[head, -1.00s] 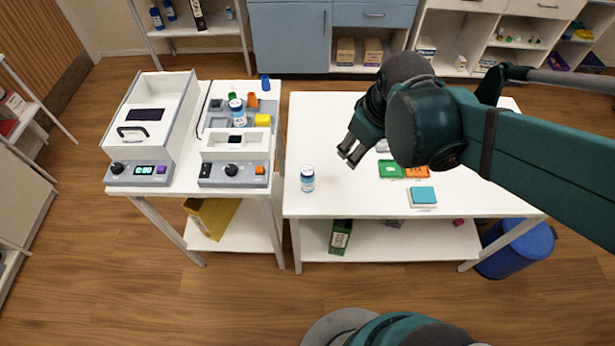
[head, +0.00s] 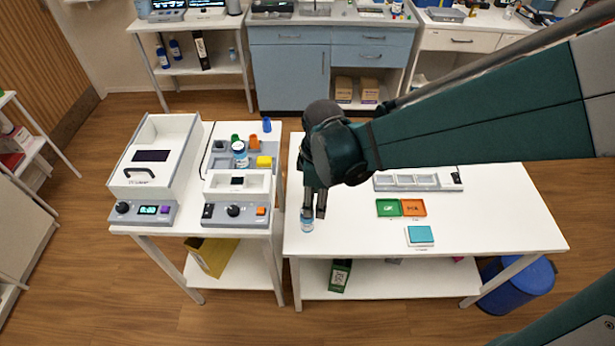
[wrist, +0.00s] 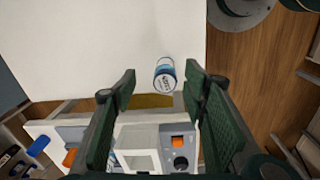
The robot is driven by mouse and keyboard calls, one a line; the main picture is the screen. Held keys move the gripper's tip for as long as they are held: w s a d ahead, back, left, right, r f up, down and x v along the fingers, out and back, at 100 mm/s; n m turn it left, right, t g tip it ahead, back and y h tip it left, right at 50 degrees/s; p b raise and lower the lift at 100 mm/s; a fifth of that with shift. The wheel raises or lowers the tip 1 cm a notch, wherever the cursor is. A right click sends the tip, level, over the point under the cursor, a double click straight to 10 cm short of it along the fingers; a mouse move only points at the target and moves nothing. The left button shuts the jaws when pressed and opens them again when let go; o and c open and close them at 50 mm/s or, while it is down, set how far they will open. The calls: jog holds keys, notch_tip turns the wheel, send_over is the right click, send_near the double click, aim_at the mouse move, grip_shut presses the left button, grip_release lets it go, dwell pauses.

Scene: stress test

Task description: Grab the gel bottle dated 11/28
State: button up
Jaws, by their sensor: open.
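A small white bottle with a blue band (head: 307,224) stands near the front left corner of the right white table. It also shows in the wrist view (wrist: 165,73), where its label print is too small to read as a date. My gripper (head: 314,208) is open, right at this bottle and partly covering it. In the wrist view the bottle lies beyond and between the two fingertips (wrist: 160,86), not gripped. A second, similar bottle (head: 240,155) stands on the left table among coloured pieces; its date cannot be read.
The left table holds a white box device (head: 155,160) and a smaller device with a knob (head: 235,212). The table's front left is otherwise clear.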

aim_at(307, 219)
jog(key=shift+s+a+f+n+g+p, duration=0.1)
jog(key=shift+a+f+n+g+p, duration=0.2)
jog(key=shift+a+f+n, duration=0.75)
jog(key=shift+a+f, duration=0.1)
jog(key=shift+f, duration=0.05)
jog(key=shift+f+b, duration=0.3)
jog(key=shift+f, duration=0.9)
jog(key=shift+f+b, duration=0.65)
jog(key=shift+f, duration=1.95)
jog(key=c, duration=1)
jog(key=shift+r, duration=0.1)
